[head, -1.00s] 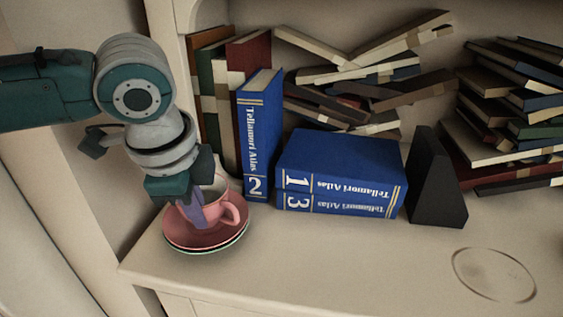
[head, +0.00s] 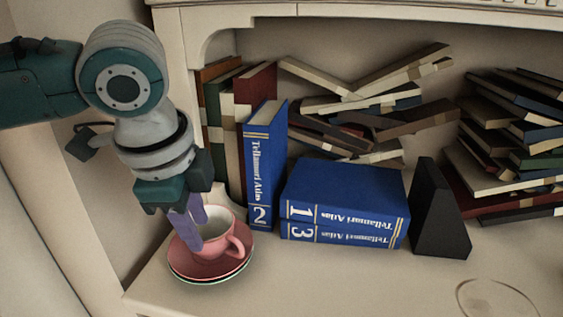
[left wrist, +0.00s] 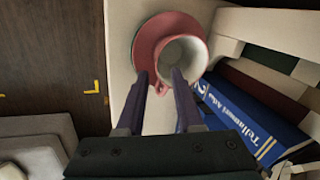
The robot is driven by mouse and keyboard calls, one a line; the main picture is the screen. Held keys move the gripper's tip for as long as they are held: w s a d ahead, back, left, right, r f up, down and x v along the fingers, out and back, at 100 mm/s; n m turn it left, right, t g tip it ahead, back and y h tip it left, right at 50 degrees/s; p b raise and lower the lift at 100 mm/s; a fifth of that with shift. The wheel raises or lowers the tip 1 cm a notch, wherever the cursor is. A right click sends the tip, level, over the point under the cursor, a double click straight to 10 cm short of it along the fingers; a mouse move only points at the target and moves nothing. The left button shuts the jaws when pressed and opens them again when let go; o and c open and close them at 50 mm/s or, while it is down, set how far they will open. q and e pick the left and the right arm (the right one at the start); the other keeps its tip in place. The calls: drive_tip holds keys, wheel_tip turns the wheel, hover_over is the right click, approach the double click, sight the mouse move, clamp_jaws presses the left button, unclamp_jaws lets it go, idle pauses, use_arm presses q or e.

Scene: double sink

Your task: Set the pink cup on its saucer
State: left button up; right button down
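The pink cup (head: 218,241) stands upright on the pink saucer (head: 196,269) at the shelf's front left corner. Its handle points to the lower right in the head view. My left gripper (head: 192,236) overlaps the cup's left part in the head view. In the left wrist view its purple fingers (left wrist: 160,77) are apart, with the handle showing between the tips. I see nothing clamped. Contact with the cup cannot be told. My right gripper is not in view.
Blue atlas volumes, one upright (head: 263,165) and two lying stacked (head: 345,195), are right of the cup. A black bookend (head: 437,212) stands beside them. Heaped books (head: 505,140) fill the back right. The shelf's front right is clear.

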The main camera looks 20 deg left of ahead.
use_arm(q)
drive_tip(key=a+p+v, duration=0.1)
drive_tip(key=v, duration=0.6)
drive_tip(key=s+d+f+n+h, duration=0.2)
drive_tip(key=s+d, duration=0.1)
drive_tip(key=d, duration=0.3)
drive_tip(key=s+d+f+n+h, duration=0.1)
drive_tip(key=s+d+f, duration=0.25)
drive_tip(key=d, duration=0.25)
drive_tip(key=s+a+f+n+y, duration=0.1)
drive_tip(key=s+a+f+n, duration=0.1)
drive_tip(key=s+a+n, duration=0.3)
drive_tip(key=s+n, duration=0.2)
drive_tip(key=s, duration=0.2)
drive_tip(key=shift+s+a+n+y, duration=0.15)
drive_tip(key=shift+s+n+y, duration=0.1)
drive_tip(key=shift+n+y, duration=0.05)
drive_tip(key=shift+p, duration=0.35)
